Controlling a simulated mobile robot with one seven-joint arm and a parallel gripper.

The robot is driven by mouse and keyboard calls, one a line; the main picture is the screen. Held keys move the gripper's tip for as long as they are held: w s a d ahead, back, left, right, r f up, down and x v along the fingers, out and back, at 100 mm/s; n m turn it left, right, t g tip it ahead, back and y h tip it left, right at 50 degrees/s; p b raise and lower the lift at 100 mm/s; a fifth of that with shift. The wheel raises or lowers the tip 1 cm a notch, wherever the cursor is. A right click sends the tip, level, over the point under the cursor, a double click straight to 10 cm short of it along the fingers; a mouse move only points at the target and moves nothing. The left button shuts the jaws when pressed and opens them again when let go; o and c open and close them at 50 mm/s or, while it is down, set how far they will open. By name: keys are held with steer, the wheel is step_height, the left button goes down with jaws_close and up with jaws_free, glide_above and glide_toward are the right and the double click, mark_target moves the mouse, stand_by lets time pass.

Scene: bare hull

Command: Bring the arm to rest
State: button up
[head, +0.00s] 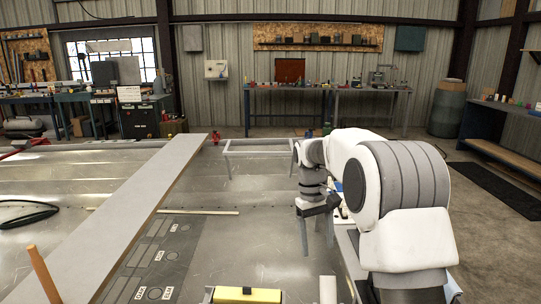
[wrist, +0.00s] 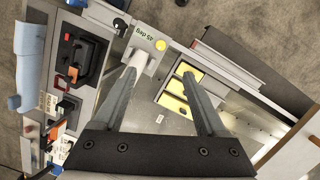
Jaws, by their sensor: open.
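My gripper (head: 317,222) hangs at the end of my white and grey arm, right of centre in the head view, with its fingers pointing down. In the wrist view my gripper (wrist: 160,76) has its two grey fingers wide apart, with nothing held between them. Below the fingers lies a grey block marked "45 deg" (wrist: 143,50) with a yellow dot. Beside it is a grey holder (wrist: 167,101) with several yellow pieces. I cannot tell the exact gap between the fingertips and these things.
A long grey plank (head: 125,215) lies across the metal surface (head: 210,240). A dark mat with outlines (head: 150,258), a black cable (head: 28,215), an orange rod (head: 43,275) and a yellow block (head: 247,294) are near.

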steer(key=s+d+r+m+t+p, duration=0.1)
steer(key=s+r+t+p, duration=0.1)
steer(key=s+r, duration=0.65)
steer(key=s+r+m+t+p, duration=0.1)
steer(key=s+r, duration=0.3)
steer(key=s, duration=0.6)
steer(key=s+d+r+m+t+y+p, duration=0.1)
steer(key=s+r+t+p, duration=0.2)
steer(key=s, duration=0.8)
steer(key=shift+r+m+t+p, duration=0.4)
steer(key=shift+r+t, duration=0.15)
steer(key=shift+t, duration=0.25)
